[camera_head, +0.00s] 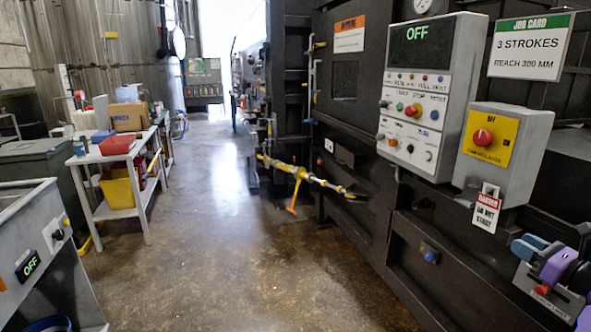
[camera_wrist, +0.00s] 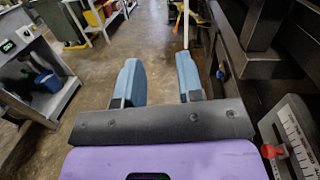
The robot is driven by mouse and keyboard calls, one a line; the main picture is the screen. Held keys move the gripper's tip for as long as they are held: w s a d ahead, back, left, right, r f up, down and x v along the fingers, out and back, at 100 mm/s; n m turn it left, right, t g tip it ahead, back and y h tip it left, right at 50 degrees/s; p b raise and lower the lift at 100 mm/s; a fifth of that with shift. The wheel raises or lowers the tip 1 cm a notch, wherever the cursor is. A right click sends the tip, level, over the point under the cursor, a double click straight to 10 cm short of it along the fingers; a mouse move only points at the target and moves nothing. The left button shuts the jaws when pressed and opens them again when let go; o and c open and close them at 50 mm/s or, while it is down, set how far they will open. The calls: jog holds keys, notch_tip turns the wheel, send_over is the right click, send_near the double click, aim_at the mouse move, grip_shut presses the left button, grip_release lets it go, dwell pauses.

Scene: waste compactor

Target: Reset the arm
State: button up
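My gripper (camera_wrist: 160,80) shows in the wrist view with its two blue fingers apart and bare floor between them. It holds nothing. In the head view my gripper (camera_head: 528,246) is at the lower right edge, with its blue fingers and purple wrist in front of the dark machine. It is close above a grey box with a red knob (camera_head: 542,289). The same red knob (camera_wrist: 270,151) is at the lower right of the wrist view. Most of my arm is out of frame.
The dark compactor with a control panel (camera_head: 428,95) reading OFF fills the right. A yellow isolator box (camera_head: 493,137) carries a danger tag (camera_head: 486,208). A yellow bar (camera_head: 300,174) juts into the aisle. A cluttered bench (camera_head: 113,158) stands left. The middle floor is clear.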

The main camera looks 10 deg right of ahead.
jog(key=w+a+r+n+g+y, duration=0.1)
jog(key=a+r+n+g+y, duration=0.1)
jog(key=a+r+n+g, duration=0.5)
jog(key=w+a+r+n+g+y, duration=0.1)
jog(key=a+n+g+y, duration=0.2)
jog(key=a, duration=0.8)
jog(key=a+r+n+g+y, duration=0.2)
jog(key=a+r+n+g, duration=0.15)
jog(key=a+n, duration=0.4)
jog(key=s+a+r+n+h, duration=1)
jog(key=s+n, duration=0.3)
jog(key=n, duration=0.2)
jog(key=shift+s+a+n+t+h, duration=0.2)
jog(key=shift+a+n+t+h, duration=0.15)
jog(key=shift+a, duration=0.3)
